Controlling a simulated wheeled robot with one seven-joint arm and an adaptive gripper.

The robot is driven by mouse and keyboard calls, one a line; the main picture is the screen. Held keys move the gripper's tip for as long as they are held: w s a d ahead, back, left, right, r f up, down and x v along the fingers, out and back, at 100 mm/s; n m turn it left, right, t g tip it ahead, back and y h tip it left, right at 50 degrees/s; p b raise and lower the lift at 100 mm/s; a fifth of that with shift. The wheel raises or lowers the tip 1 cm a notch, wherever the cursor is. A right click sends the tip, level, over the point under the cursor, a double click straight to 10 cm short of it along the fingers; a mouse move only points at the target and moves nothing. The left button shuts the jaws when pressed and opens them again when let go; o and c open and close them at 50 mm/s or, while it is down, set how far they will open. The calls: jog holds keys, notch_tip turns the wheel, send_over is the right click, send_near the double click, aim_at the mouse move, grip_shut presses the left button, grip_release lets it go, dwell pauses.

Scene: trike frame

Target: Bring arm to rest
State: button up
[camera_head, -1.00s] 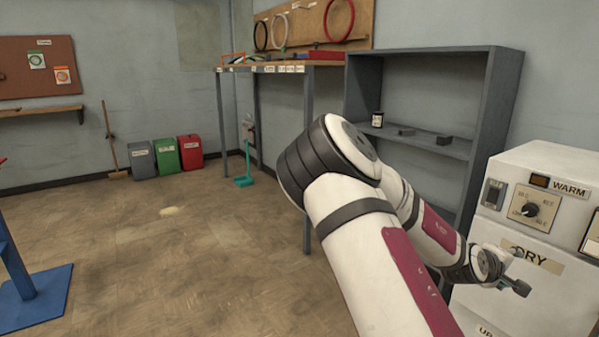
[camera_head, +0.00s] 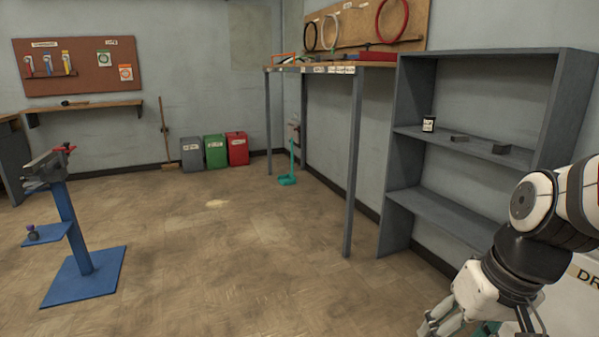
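My arm is folded in at the lower right of the head view, with its white and black links bent down in front of the white cabinet. My gripper (camera_head: 442,322) is at the bottom edge, pointing down, with grey finger parts partly cut off by the frame. Whether its fingers are apart or closed is not clear. A small teal patch shows beside it, and I cannot tell what it belongs to.
A grey shelf unit (camera_head: 468,207) with a jar (camera_head: 429,123) and small dark blocks stands behind the arm. The white cabinet (camera_head: 585,300) is close at lower right. A blue stand (camera_head: 78,245) is at left. Grey, green and red bins line the back wall. The middle floor is clear.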

jog(key=s+a+r+g+h, duration=0.1)
jog(key=s+a+r, duration=0.15)
jog(key=s, duration=0.65)
jog(key=s+a+r+h, duration=0.1)
jog(key=s+r, duration=0.3)
jog(key=s, duration=0.4)
notch_tip(320, 180, up, 24)
jog(key=t+p, duration=0.3)
jog(key=p, duration=1.9)
jog(key=shift+f+n+p, duration=0.25)
jog(key=shift+n+p, duration=0.05)
jog(key=shift+w, duration=0.15)
